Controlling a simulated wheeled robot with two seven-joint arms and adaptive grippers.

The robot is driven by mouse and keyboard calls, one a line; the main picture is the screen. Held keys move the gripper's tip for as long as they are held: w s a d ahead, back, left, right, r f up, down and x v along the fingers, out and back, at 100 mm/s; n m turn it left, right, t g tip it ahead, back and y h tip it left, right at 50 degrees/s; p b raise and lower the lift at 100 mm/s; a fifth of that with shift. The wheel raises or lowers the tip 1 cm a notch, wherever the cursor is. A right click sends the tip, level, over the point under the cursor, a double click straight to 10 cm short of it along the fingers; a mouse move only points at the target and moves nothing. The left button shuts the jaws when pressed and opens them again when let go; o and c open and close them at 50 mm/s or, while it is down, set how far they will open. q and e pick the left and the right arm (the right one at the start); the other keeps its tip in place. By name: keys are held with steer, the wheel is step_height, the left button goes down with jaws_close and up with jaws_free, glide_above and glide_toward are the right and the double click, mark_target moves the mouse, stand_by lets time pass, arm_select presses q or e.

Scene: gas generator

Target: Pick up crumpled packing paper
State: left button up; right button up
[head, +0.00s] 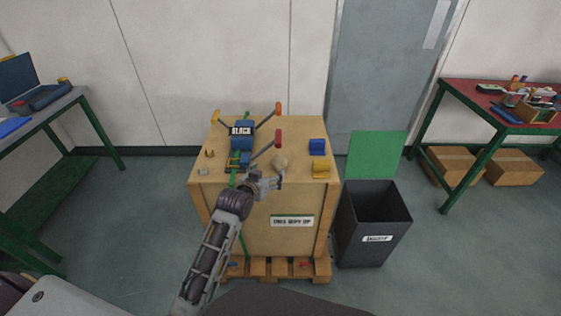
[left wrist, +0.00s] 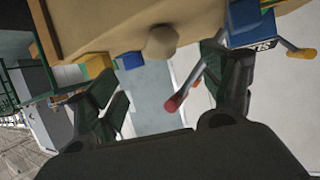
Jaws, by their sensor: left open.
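The crumpled packing paper (head: 279,162) is a small beige lump on top of the wooden crate (head: 265,232). In the left wrist view the paper (left wrist: 160,42) shows between the two fingers, beyond their tips. My left gripper (head: 268,181) is open and empty over the crate's front edge, just in front of the paper and apart from it. Its fingers (left wrist: 158,66) stand wide in the left wrist view. A smaller pale lump (head: 203,171) lies near the crate's front left corner; I cannot tell what it is. My right gripper is not in view.
A blue tensioning tool (head: 242,132) with long red and orange handles lies left of the paper. A blue block (head: 317,147) and a yellow block (head: 321,170) stand at the right. An open dark waste bin (head: 373,222) stands right of the crate. Workbenches flank both sides.

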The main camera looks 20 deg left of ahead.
mark_target(277, 164)
arm_select(q)
steer(key=shift+b+x, duration=0.5)
steer(key=shift+x, duration=3.45)
steer(key=shift+w+f, duration=0.1)
steer(key=shift+w, duration=0.2)
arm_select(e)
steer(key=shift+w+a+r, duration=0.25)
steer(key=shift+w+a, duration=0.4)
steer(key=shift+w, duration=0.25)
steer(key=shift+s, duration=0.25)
arm_select(q)
steer(key=shift+w, duration=0.15)
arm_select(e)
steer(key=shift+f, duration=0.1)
